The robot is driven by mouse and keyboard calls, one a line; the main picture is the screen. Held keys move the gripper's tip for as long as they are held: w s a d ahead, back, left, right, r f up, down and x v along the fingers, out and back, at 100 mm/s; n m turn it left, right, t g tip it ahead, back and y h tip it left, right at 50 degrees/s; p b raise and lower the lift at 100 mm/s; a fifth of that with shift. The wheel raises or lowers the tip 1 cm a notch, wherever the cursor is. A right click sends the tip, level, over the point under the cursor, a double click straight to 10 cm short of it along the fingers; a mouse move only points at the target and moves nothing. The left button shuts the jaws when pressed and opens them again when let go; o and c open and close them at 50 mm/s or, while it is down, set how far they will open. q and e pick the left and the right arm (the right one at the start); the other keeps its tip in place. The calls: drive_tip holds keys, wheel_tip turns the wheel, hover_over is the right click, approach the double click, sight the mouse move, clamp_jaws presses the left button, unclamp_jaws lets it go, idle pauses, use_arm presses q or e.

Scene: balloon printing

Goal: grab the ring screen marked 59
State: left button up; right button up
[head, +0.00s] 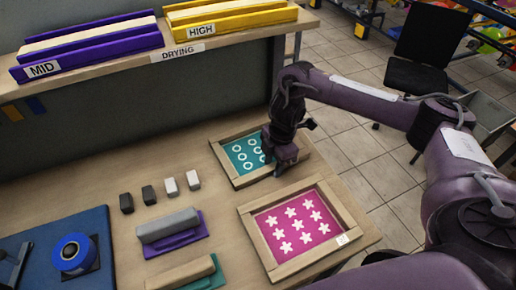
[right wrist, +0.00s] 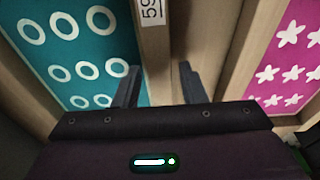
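The ring screen (head: 236,154) is a wooden frame around a teal panel with white rings, lying on the table. In the right wrist view, the ring screen (right wrist: 70,55) bears a white label reading 59 (right wrist: 151,12) on its near wooden bar. My right gripper (head: 284,168) is at the screen's right edge and hides part of it. In the wrist view, the fingers of my right gripper (right wrist: 157,85) are apart, with the wooden bar between them; I cannot tell whether they touch it. My left gripper is not in view.
A pink star screen (head: 297,222) lies close in front of the ring screen. Small blocks (head: 170,187), squeegees (head: 168,226) and a blue mat (head: 35,232) occupy the left. A shelf marked DRYING (head: 176,54) stands behind. The table's right edge is near.

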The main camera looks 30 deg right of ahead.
clamp_jaws()
